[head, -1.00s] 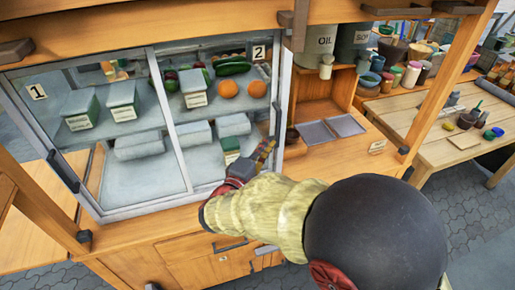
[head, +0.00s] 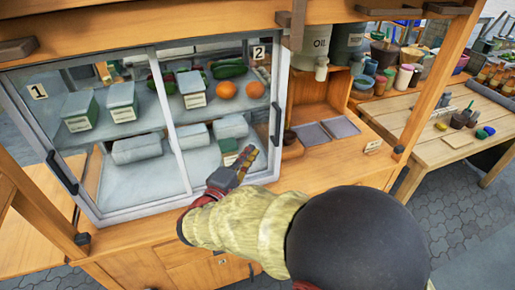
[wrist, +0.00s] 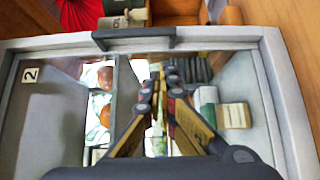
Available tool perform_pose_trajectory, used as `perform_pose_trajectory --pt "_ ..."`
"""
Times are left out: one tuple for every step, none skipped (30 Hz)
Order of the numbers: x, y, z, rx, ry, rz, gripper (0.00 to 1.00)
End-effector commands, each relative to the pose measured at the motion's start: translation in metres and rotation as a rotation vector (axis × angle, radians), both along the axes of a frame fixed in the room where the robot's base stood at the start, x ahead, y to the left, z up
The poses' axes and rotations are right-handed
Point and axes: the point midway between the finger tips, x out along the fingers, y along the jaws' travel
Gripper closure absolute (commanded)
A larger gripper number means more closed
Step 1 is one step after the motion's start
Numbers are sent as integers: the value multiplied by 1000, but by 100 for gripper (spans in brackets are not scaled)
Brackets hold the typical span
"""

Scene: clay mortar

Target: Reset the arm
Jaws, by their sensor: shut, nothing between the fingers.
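My gripper (head: 247,158) is in front of the lower right of the glass cabinet's door 2 (head: 259,52) in the head view. Its fingers are together with nothing between them. The gripper also shows in the wrist view (wrist: 164,72), pointing at the glass pane. The dark handle (head: 276,124) of door 2 is just above and right of the fingertips, apart from them. It also shows at the top of the wrist view (wrist: 133,38). My forearm hides part of the wooden front below the cabinet.
Door 1 (head: 38,91) is on the left, with its handle (head: 62,172). Boxes, oranges (head: 225,90) and green vegetables stand behind the glass. A wooden post (head: 432,95) rises at right. Beyond it, a table (head: 478,130) holds jars and bowls.

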Motion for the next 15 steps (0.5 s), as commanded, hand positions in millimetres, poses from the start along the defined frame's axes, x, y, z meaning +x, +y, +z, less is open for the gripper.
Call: perform_pose_trajectory --pt "-10 7 7 1 -3 5 100" --pt "-16 11 6 1 -2 5 100" --pt "-23 14 7 0 -2 4 100" --pt "-29 18 6 0 -2 5 100" --pt "-33 20 6 1 -2 4 100" --pt "-39 24 6 1 -3 4 100" --pt "-44 26 6 1 -3 3 100" --pt "-48 28 5 1 -2 3 100" --pt "-52 30 5 1 -2 3 100" --pt "-55 32 5 1 -3 2 100" --pt "-57 33 5 2 -3 1 100" --pt "-60 35 4 2 -3 1 100" --pt "-62 35 4 1 -2 1 100" --pt "-63 36 4 1 -2 1 100" --pt "-65 36 4 1 -3 0 100"
